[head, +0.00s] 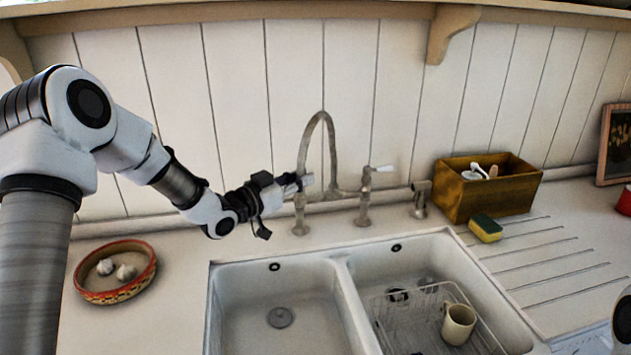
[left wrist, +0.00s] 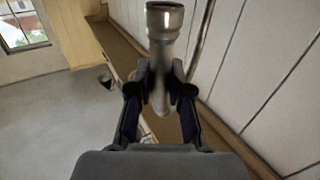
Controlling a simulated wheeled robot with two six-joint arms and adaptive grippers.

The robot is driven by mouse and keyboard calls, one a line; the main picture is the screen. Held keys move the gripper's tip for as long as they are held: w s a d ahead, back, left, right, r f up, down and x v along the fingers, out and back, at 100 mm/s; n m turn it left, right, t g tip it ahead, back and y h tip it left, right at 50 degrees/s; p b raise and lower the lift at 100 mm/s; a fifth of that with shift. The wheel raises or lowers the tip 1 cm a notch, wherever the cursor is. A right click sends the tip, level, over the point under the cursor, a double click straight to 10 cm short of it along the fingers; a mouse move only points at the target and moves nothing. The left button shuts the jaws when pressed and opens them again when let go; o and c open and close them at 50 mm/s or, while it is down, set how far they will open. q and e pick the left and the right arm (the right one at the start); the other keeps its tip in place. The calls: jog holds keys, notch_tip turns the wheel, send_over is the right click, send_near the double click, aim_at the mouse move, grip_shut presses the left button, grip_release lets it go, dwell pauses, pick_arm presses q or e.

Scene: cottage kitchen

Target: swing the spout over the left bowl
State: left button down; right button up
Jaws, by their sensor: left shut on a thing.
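The arched metal spout (head: 322,116) rises from the tap at the back of the sink. Its down-turned end is at the left, near the back edge of the left bowl (head: 240,310). My left gripper (head: 300,182) reaches in from the left and is shut on the spout near that end. In the left wrist view, the spout (left wrist: 164,50) runs between the two fingers (left wrist: 160,88), and its round end shows beyond them. How far the spout's end stands out over the left bowl is hard to tell. My right gripper is not in view.
The right bowl holds a wire rack (head: 405,305) with a cream mug (head: 458,323). A tap handle (head: 366,195) stands right of the spout. A sponge (head: 485,229) and wooden box (head: 490,190) are at right, a garlic dish (head: 115,272) at left. The left bowl is empty.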

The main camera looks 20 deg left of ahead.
pick_arm(q)
jog(key=shift+a+r, duration=0.1)
jog(key=shift+a, duration=1.3)
jog(key=c, duration=1.1)
grip_release()
jog(key=shift+o, duration=0.2)
jog(key=shift+d, duration=0.1)
